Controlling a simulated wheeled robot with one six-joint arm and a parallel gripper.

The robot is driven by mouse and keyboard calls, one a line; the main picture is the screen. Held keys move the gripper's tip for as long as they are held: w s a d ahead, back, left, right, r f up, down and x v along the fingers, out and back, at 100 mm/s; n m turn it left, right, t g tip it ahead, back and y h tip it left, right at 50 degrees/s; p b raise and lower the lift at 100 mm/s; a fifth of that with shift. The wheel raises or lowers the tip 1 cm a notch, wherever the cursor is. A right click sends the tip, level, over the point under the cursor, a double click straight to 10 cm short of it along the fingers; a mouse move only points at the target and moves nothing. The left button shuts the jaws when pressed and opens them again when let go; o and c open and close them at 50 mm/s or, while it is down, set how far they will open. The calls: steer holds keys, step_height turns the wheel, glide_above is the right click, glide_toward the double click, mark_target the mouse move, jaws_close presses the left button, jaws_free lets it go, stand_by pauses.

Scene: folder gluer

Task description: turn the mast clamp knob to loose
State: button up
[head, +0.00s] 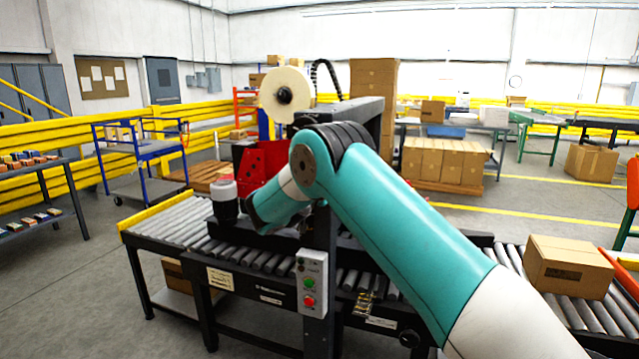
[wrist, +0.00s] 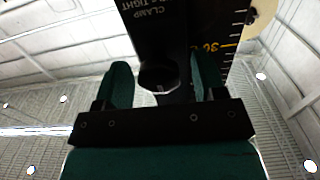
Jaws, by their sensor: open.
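In the wrist view, the mast clamp block (wrist: 155,30) is dark, with upside-down white lettering that includes "CLAMP" and "TIGHT". A dark rounded knob (wrist: 158,78) shows at its lower end. My gripper (wrist: 162,70) is open, with one teal finger to the left of the knob and one to the right. Gaps show on both sides, and I cannot tell whether either finger touches. In the head view, my arm covers much of the machine, and the knob and my fingers cannot be made out.
A dark scale plate with yellow marks (wrist: 222,45) is close beside the right finger. In the head view, a roller conveyor (head: 180,228) runs below my arm. A control box (head: 311,283) is on its front, a tape roll (head: 286,94) is above, and a carton (head: 567,266) sits at right.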

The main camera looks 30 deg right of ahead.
steer(key=shift+c, duration=0.5)
steer(key=c, duration=0.8)
steer(key=shift+n, duration=0.3)
steer(key=n+b, duration=0.1)
steer(key=n, duration=0.2)
steer(key=shift+n+b, duration=0.35)
steer(key=shift+n, duration=0.05)
steer(key=n, duration=0.4)
steer(key=shift+w+a+n, duration=0.1)
steer(key=shift+n, duration=0.2)
steer(key=n+p, duration=0.1)
steer(key=n, duration=0.3)
steer(key=shift+f+n+p, duration=0.1)
steer(key=shift+n+p, duration=0.95)
steer(key=shift+n, duration=1.45)
